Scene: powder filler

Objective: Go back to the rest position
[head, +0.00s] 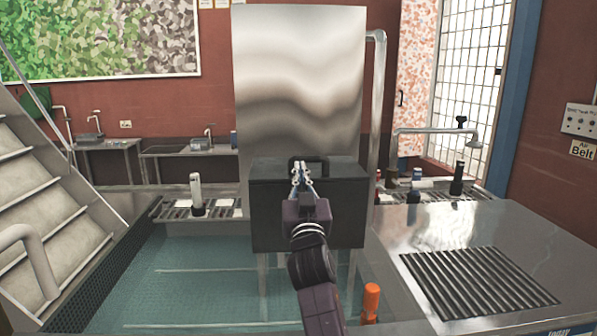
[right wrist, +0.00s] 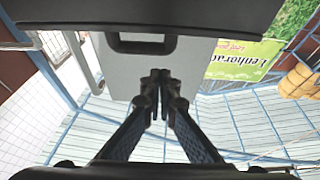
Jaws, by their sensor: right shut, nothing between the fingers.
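My right gripper (head: 301,174) is in the middle of the head view, in front of a black box (head: 340,205) with a handle on its top. Its arm comes up from the bottom. The right wrist view shows the fingers (right wrist: 157,82) shut together with nothing between them. The dark box edge and its handle (right wrist: 142,44) fill the top of that view. I cannot tell whether the fingertips touch the box. My left gripper is not in view.
A tall metal panel (head: 300,80) stands behind the box. A steel counter (head: 480,225) with a ribbed black grate (head: 475,282) is on the right. An orange handle (head: 371,300) stands by the arm. Metal stairs (head: 50,220) rise on the left. Teal floor (head: 195,270) is open at left centre.

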